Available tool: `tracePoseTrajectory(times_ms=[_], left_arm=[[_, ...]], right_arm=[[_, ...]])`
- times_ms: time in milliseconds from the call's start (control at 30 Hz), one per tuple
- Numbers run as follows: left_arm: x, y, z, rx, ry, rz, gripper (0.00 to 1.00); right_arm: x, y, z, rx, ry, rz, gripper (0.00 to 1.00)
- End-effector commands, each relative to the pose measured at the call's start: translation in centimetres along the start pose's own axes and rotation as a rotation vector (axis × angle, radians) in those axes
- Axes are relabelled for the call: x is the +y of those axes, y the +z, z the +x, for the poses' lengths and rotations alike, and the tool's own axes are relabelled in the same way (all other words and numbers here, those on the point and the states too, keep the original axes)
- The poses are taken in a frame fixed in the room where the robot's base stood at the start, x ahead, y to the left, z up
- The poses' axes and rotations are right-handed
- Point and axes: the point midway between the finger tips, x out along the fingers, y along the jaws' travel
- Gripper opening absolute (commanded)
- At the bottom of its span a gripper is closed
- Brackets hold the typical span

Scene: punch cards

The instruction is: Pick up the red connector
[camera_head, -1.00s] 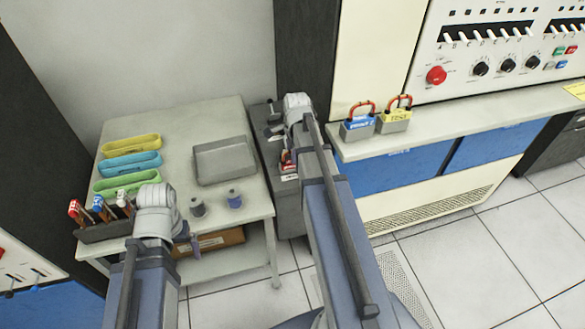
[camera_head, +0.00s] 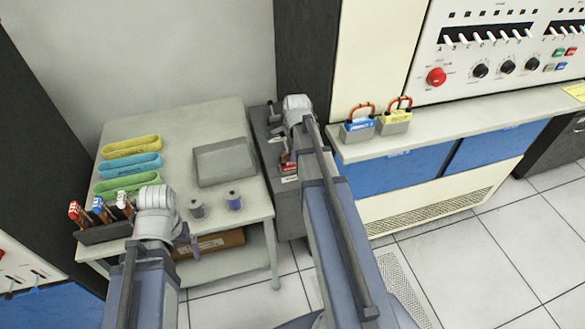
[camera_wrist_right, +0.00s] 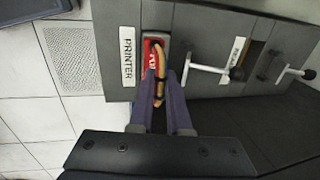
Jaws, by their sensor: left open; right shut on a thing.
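The red connector (camera_wrist_right: 151,52) sits in a recessed slot beside a white "PRINTER" label in the right wrist view. An orange-tan cable (camera_wrist_right: 161,62) with dark bands curves in front of it. My right gripper (camera_wrist_right: 160,76) is shut on the connector at its cable side; the fingers partly cover the exact contact. In the head view the red connector (camera_head: 287,165) shows small at the grey cabinet, beside my right arm, which hides much of that gripper. My left gripper (camera_head: 190,236) is open near the front edge of the table, away from the connector.
White T-shaped handles (camera_wrist_right: 205,70) stick out of the grey panel (camera_wrist_right: 200,30) close to the right gripper. A table (camera_head: 180,125) holds a grey tray (camera_head: 223,162), coloured holders and two spools. Padlocks (camera_head: 358,123) stand on the console ledge. Floor is free at lower right.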

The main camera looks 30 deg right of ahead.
Motion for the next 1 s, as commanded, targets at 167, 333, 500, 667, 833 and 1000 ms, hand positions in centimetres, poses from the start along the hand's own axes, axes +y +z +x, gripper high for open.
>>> tracePoseTrajectory(times_ms=[167,333,500,667,833,1000], left_arm=[[0.00,0.00,0.00,0.000,0.000,0.000,0.93],[0.00,0.00,0.01,0.000,0.000,0.000,0.93],[0.00,0.00,0.01,0.000,0.000,0.000,0.93],[0.00,0.00,0.00,0.000,0.000,0.000,0.93],[-0.01,0.01,-0.10,0.000,0.000,0.000,0.93],[-0.08,0.05,-0.88,0.000,0.000,0.000,0.93]], right_arm=[[0.02,0.01,0.00,0.000,0.000,0.000,0.00],[0.01,0.01,0.00,0.000,0.000,0.000,0.00],[0.02,0.01,0.00,0.000,0.000,0.000,0.00],[0.01,0.00,-0.01,0.000,0.000,0.000,0.00],[-0.01,0.00,-0.10,0.000,0.000,0.000,0.00],[-0.17,0.00,-0.86,0.000,0.000,0.000,0.00]])
